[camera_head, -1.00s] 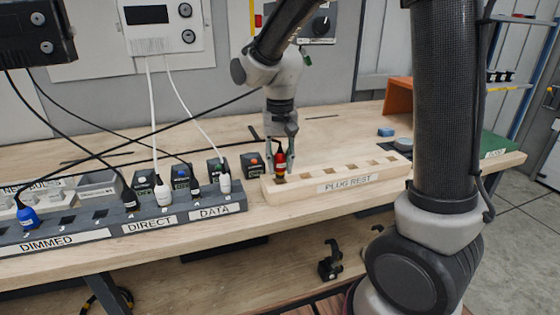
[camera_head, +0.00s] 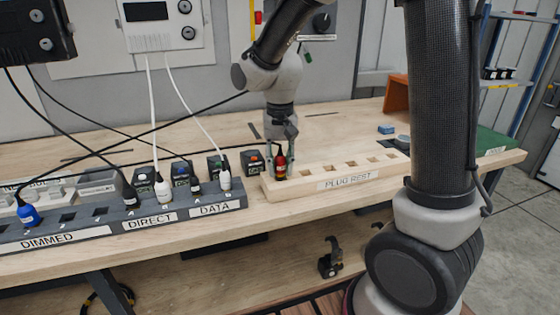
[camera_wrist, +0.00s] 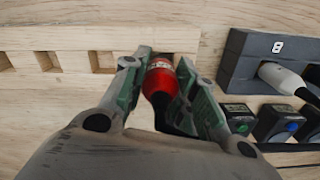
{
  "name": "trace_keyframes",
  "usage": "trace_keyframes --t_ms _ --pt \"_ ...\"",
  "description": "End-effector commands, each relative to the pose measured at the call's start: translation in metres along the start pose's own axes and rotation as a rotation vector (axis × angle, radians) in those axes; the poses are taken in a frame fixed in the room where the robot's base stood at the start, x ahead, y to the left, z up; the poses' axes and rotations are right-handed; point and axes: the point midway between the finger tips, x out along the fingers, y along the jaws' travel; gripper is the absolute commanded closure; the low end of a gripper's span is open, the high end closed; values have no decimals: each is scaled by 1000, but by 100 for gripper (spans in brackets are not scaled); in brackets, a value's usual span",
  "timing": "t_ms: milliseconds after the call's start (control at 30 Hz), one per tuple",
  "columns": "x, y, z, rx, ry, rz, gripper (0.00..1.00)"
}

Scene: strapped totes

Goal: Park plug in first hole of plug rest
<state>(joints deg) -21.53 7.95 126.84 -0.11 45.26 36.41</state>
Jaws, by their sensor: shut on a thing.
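The plug rest (camera_head: 400,167) is a long pale wooden block with a row of square holes and a label on its front. The plug (camera_head: 281,170) is red with a dark end and stands upright at the leftmost hole. My gripper (camera_head: 281,158) points down from above and is shut on the plug. In the wrist view the red plug (camera_wrist: 160,78) sits between my green-grey fingers (camera_wrist: 160,88), at the end hole of the rest (camera_wrist: 75,30). The plug's lower end is hidden, so its depth in the hole is unclear. The rest's other holes look empty.
A grey socket strip (camera_head: 120,226) with blue, black and white plugs lies left of the rest, with small dark boxes (camera_head: 216,166) behind it. Cables cross the bench's left side. An orange bin (camera_head: 397,94) stands at the back right.

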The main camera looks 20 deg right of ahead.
Motion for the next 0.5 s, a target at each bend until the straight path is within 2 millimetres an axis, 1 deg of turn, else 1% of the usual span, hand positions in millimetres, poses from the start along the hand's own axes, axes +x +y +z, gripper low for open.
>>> trace_keyframes --t_ms 500 --pt "13 0 0 0 0 0 100"
